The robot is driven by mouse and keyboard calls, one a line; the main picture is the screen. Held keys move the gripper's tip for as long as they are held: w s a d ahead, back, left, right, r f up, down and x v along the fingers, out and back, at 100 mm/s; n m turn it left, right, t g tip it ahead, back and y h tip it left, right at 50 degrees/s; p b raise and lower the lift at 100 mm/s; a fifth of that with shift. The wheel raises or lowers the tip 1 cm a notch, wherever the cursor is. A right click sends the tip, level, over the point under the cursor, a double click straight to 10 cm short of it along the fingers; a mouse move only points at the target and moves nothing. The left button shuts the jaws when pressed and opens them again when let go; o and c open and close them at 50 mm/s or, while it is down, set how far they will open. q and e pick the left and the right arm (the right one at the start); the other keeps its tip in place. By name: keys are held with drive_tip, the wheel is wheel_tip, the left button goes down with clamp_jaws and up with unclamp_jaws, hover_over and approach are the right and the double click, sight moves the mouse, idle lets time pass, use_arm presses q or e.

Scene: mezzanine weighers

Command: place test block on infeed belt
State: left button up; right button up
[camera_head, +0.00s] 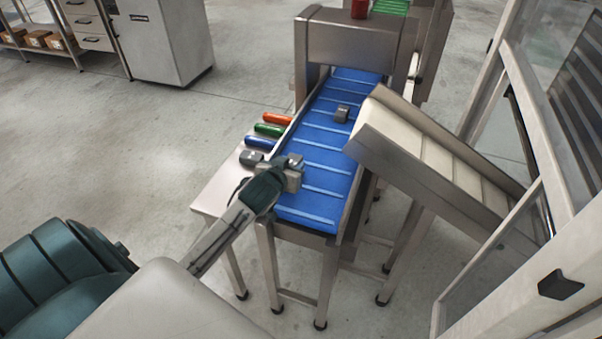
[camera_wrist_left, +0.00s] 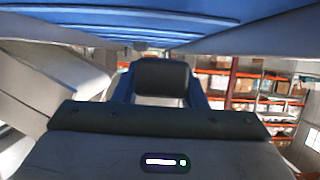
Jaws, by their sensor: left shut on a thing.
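My left gripper (camera_head: 280,171) is over the near left edge of the blue infeed belt (camera_head: 312,178). It is shut on a grey block, taken to be the test block (camera_head: 293,174), which is partly hidden by the gripper in the head view. In the left wrist view the dark block (camera_wrist_left: 162,78) sits between the blue fingers, with the ribbed blue belt (camera_wrist_left: 120,22) across the top of the picture. I cannot tell whether the block touches the belt. My right gripper is not in view.
Another small grey block (camera_head: 342,113) lies farther up the belt. Red (camera_head: 277,119), green (camera_head: 269,130) and blue (camera_head: 260,142) rods lie on the side shelf (camera_head: 222,187), with a grey piece (camera_head: 251,157) near them. A sloped chute (camera_head: 400,150) stands close on the right.

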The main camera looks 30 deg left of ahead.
use_arm(q)
drive_tip(key=shift+w+d, duration=0.5)
drive_tip(key=shift+d, duration=0.05)
drive_tip(key=shift+w+d, duration=0.45)
drive_tip(key=shift+d, duration=0.05)
drive_tip(key=shift+f, duration=0.3)
wheel_tip(320, 180, down, 2)
drive_tip(key=shift+f, duration=0.6)
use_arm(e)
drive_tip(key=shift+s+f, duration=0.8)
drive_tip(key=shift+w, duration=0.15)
